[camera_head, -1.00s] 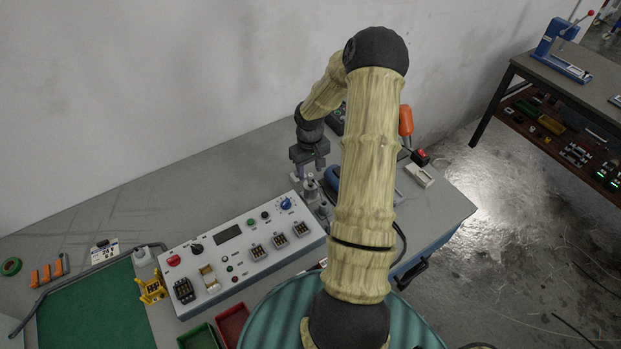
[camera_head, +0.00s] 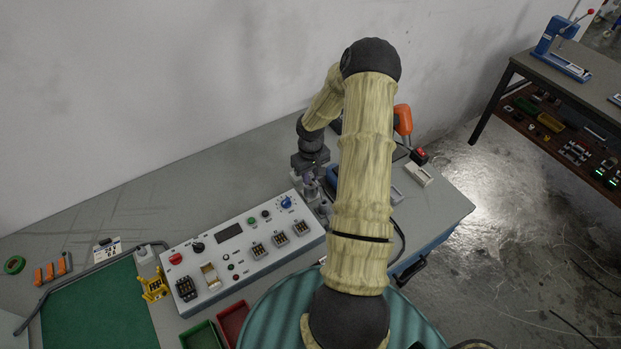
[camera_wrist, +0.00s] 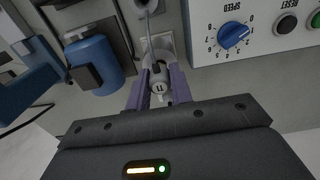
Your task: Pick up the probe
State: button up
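The probe is a small grey piece with a round marked top (camera_wrist: 159,87), standing between the purple fingers of my gripper (camera_wrist: 160,80) in the wrist view. A pale ring and a grey cable sit just beyond it. One finger is on each side of the probe, very close. I cannot tell whether they touch it. In the head view my gripper (camera_head: 312,178) is low at the right end of the control panel, and the probe is mostly hidden there by the gripper.
The white control panel (camera_head: 205,255) with a blue speed knob (camera_head: 286,202) lies beside my gripper. A blue cylindrical device (camera_wrist: 95,62) stands on the other side. An orange-handled tool (camera_head: 403,120) is behind my arm.

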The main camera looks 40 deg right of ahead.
grip_shut()
notch_tip(320, 180, up, 10)
jog(key=shift+b, duration=1)
jog(key=shift+w, duration=0.1)
jog(key=w+a+m, duration=0.1)
jog(key=w+a, duration=0.2)
jog(key=a, duration=0.8)
jog(key=w+a+m, duration=0.1)
jog(key=w+a, duration=0.3)
jog(key=a, duration=0.8)
jog(key=shift+a+f+m, duration=0.25)
jog(key=shift+f+m, duration=0.1)
jog(key=shift+m, duration=0.05)
